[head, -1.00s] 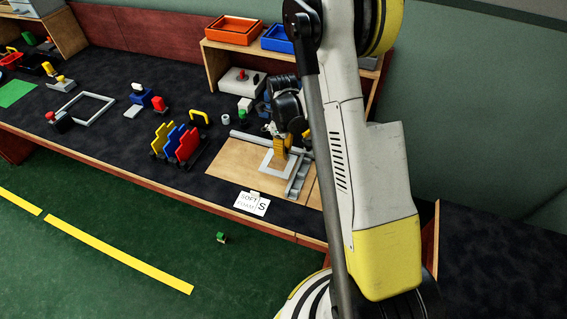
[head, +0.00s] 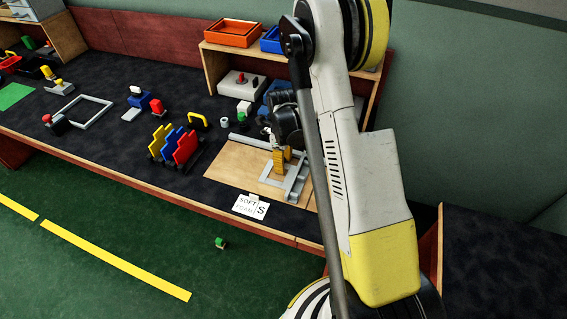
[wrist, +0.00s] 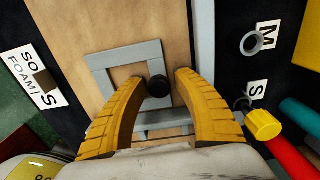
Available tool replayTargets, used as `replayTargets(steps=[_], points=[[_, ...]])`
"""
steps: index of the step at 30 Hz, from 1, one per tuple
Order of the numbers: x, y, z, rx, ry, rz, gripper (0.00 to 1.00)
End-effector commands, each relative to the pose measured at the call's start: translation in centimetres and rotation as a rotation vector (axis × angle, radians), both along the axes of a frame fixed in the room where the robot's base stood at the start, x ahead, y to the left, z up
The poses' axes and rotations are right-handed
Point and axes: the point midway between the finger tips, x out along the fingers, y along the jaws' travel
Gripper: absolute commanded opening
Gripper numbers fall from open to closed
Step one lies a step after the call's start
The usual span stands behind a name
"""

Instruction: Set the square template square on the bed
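The square template (wrist: 103,85) is a flat grey square frame with a black knob (wrist: 158,86) in the wrist view. In the head view my gripper (head: 279,161) partly hides the template (head: 268,176). Whether the template touches the rails is unclear.
Yellow, blue and red plates stand in a rack (head: 174,145) to the left. A larger grey frame (head: 83,110) lies further left. A shelf with an orange tray (head: 232,33) stands behind.

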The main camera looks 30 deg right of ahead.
Motion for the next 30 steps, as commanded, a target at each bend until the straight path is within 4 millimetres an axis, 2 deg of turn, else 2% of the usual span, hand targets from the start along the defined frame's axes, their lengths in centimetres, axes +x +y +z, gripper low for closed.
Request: replayTargets(steps=[8,21,27,30], points=[[0.0,0.0,0.8,0.000,0.000,0.000,0.37],[0.1,0.1,10.1,0.000,0.000,0.000,0.37],[0.2,0.2,12.3,0.000,-0.001,0.006,0.37],[0.0,0.7,13.8,-0.005,-0.018,0.073,0.37]])
